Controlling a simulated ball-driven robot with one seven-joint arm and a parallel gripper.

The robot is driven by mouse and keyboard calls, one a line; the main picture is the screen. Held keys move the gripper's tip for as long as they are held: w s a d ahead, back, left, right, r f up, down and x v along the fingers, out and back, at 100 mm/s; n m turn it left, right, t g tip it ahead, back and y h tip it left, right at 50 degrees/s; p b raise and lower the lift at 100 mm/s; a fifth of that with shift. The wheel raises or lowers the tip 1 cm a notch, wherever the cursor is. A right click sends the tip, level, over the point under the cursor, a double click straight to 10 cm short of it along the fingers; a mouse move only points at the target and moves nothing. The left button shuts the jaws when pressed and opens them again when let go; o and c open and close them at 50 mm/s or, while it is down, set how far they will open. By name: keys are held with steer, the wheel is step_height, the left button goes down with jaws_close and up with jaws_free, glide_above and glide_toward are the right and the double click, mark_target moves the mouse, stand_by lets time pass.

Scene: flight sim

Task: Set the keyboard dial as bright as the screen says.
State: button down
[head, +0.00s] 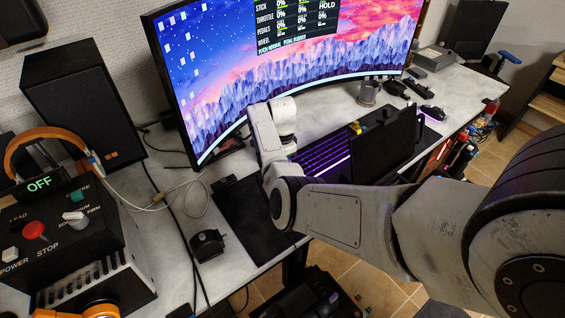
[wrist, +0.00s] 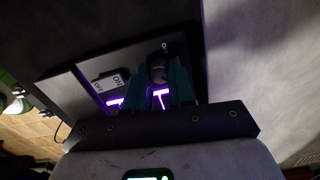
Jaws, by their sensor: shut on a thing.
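The keyboard (head: 322,154) glows purple on the desk in the head view, partly hidden behind my arm. In the wrist view, the dial (wrist: 157,68) is a dark round knob on a dark panel. My gripper (wrist: 163,78) has its teal fingers on either side of the dial and is shut on it. Its fingertips cannot be made out in the head view. The screen (head: 330,50) shows a mountain picture and a dark panel with "STICK", "THROTTLE", "PEDALS", "WHEEL", "0%" and "HOLD". I cannot make out a brightness figure on it.
An ON/OFF switch (wrist: 110,82) sits left of the dial. A dark upright panel (head: 382,150) stands by the keyboard. A control box (head: 75,235) with an "OFF" display and a speaker (head: 85,100) stand at the left. A metal cup (head: 368,93) and mouse (head: 433,112) are behind.

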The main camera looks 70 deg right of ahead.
steer(key=shift+m, duration=0.9)
steer(key=c, duration=0.9)
jaws_free()
steer(key=shift+c, duration=0.2)
step_height(320, 180, up, 11)
steer(key=shift+f, duration=0.1)
